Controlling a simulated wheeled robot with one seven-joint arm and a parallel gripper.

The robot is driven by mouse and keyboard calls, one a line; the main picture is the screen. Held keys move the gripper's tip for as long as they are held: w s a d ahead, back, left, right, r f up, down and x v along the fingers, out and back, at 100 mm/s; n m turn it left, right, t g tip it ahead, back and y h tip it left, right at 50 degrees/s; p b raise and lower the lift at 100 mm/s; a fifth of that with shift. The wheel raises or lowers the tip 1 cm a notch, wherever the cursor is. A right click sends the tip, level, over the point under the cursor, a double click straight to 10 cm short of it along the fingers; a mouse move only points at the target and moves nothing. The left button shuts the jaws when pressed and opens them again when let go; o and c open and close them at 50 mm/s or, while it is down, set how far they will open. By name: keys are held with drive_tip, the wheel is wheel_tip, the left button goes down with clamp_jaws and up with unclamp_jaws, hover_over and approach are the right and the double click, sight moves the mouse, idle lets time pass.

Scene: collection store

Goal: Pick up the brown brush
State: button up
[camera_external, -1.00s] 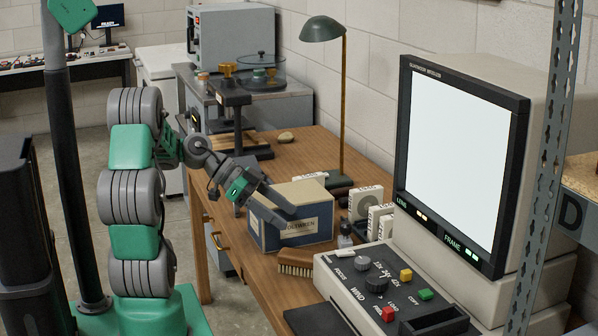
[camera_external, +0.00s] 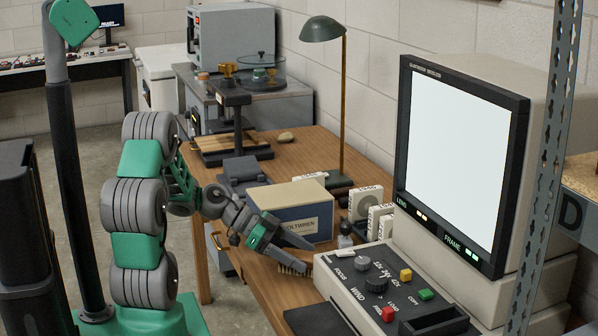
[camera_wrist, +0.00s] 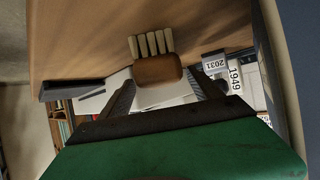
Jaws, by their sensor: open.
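The brown brush (camera_external: 291,268) lies on the wooden table in front of the cardboard box. In the external view my gripper hides most of it, and only some pale bristles show clearly. In the wrist view the brush (camera_wrist: 157,70) shows its brown wooden back, with pale bristle tufts pointing up the picture. My gripper (camera_external: 302,255) is low over the table at the brush. In the wrist view its two fingers (camera_wrist: 163,82) are apart, one to each side of the brown back. Whether they touch it I cannot tell.
A blue and cream box (camera_external: 305,220) stands just behind my gripper. A small bottle (camera_external: 345,236) and white labelled boxes (camera_external: 365,203) stand to its right. The control panel (camera_external: 372,285) of the large viewer is close on the right. A lamp (camera_external: 341,110) rises behind.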

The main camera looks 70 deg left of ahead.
drive_tip(key=shift+w, duration=0.1)
drive_tip(key=shift+c, duration=0.4)
drive_tip(key=c, duration=1.5)
